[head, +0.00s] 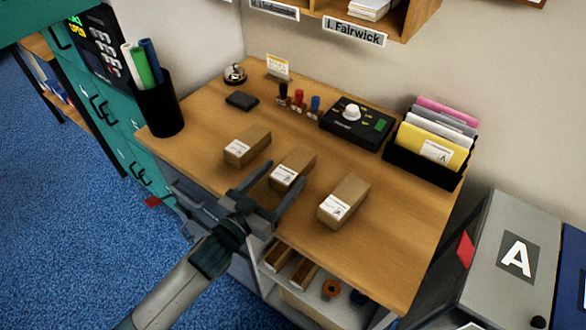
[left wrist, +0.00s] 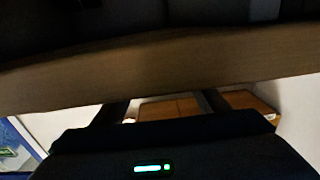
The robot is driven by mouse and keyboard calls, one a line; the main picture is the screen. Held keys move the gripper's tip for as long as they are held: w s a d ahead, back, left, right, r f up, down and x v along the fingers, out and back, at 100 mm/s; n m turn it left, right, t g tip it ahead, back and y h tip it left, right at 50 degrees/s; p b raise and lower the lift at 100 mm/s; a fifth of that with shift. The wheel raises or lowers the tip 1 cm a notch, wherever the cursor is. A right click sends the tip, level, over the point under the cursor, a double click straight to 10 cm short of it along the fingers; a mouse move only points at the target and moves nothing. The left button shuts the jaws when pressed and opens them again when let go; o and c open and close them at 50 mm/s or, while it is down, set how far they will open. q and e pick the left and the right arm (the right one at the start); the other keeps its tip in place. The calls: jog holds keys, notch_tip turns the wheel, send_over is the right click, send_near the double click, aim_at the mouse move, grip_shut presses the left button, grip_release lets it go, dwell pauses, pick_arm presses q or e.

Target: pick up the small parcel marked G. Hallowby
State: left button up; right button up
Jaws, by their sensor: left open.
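Three small brown parcels with white labels lie on the wooden table in the head view: a left one (head: 247,147), a middle one (head: 293,168) and a right one (head: 343,202). The names on their labels are too small to read, so I cannot tell which is marked G. Hallowby. My left gripper (head: 284,174) is open and empty. Its fingers reach over the table's front edge toward the middle parcel, one finger to each side in the picture; their height is unclear. The left wrist view is dark, with a brown band across it and the fingers partly visible. My right gripper is not in view.
Behind the parcels stand stamps (head: 299,99), a black device with a white knob (head: 356,123) and a file holder (head: 425,170). The table's (head: 390,255) front right is clear.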

aim_at(293, 164)
pick_arm(q)
jog(key=shift+w+d+r, duration=0.2)
jog(key=shift+w+d, duration=0.05)
jog(key=shift+w, duration=0.05)
jog(key=p+x, duration=0.2)
jog(key=x, duration=0.1)
jog(key=shift+w+d, duration=0.25)
jog(key=shift+d, duration=0.1)
jog(key=shift+w+d+f, duration=0.1)
jog(key=shift+w+d, duration=0.1)
jog(key=shift+w, duration=0.05)
jog(key=shift+c, duration=0.3)
jog(key=c, duration=1.2)
